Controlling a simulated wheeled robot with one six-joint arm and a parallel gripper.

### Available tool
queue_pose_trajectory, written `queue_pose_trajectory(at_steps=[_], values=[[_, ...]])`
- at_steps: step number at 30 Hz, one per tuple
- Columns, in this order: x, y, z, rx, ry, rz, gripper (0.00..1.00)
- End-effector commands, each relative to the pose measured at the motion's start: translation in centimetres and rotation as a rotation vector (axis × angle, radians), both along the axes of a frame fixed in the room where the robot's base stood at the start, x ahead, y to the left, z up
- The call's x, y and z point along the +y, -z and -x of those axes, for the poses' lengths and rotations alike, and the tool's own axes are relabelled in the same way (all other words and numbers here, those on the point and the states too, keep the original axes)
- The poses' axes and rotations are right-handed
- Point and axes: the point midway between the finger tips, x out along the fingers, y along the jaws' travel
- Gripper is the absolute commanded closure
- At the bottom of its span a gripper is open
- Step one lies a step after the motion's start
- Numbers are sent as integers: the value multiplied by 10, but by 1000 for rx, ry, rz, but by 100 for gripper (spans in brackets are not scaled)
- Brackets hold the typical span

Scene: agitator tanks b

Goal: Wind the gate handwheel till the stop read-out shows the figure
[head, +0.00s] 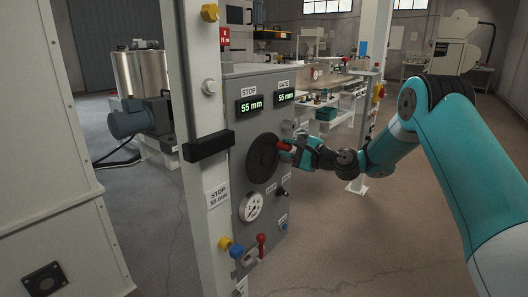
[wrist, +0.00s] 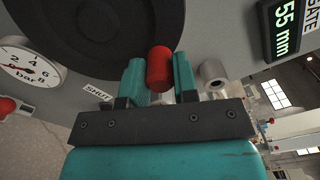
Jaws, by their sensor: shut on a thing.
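The dark round handwheel (head: 262,160) is on the grey panel's front and fills the top of the wrist view (wrist: 95,25). Its red handle (wrist: 159,68) sits between my gripper's fingers (wrist: 160,82). My gripper (head: 288,148) is shut on this handle at the wheel's right side in the head view. The stop read-out (head: 249,104) shows 55 mm. The gate read-out (head: 285,97) also shows 55 mm and appears at the upper right in the wrist view (wrist: 284,28).
A pressure gauge (head: 251,207) and a red lever (head: 261,243) are below the wheel. A black bar (head: 208,146) projects from the pale post left of the panel. A grey stub (wrist: 213,74) is close to my right finger in the wrist view. Open floor lies right of the panel.

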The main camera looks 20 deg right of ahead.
Motion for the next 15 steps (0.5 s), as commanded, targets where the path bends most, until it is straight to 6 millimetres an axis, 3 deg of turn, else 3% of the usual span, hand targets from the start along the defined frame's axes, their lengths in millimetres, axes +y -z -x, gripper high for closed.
queue_pose_trajectory(at_steps=[15], values=[[0,8,-1,76,-8,-99,97]])
